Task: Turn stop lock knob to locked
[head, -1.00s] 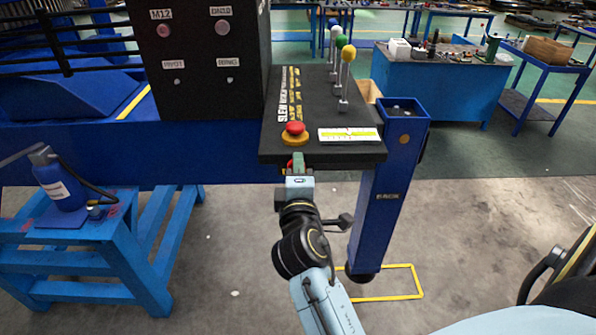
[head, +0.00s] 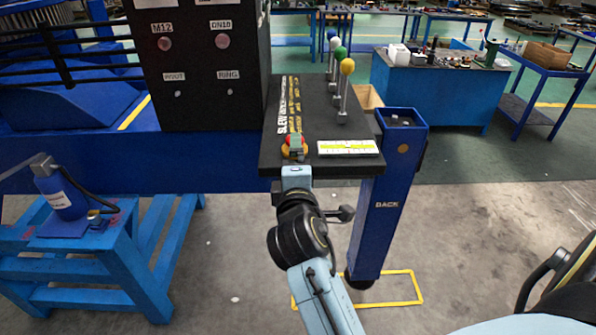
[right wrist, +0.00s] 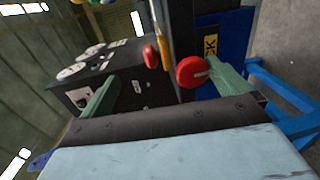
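A red round knob (right wrist: 193,72) with a pale mark shows in the right wrist view, between my green fingers and nearer the right-hand one. I take it for the stop lock knob; in the head view it is hidden behind my gripper. An orange-red button (right wrist: 150,57) is beside it, and in the head view a red button (head: 286,150) on the black console top is partly covered. My right gripper (head: 296,144) is at the console's front edge. In the right wrist view my right gripper (right wrist: 165,90) is open, fingers wide apart. My left gripper is out of view.
The black console (head: 315,115) has levers with a yellow ball (head: 347,67) and others behind it. A yellow-white label (head: 348,147) is right of the button.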

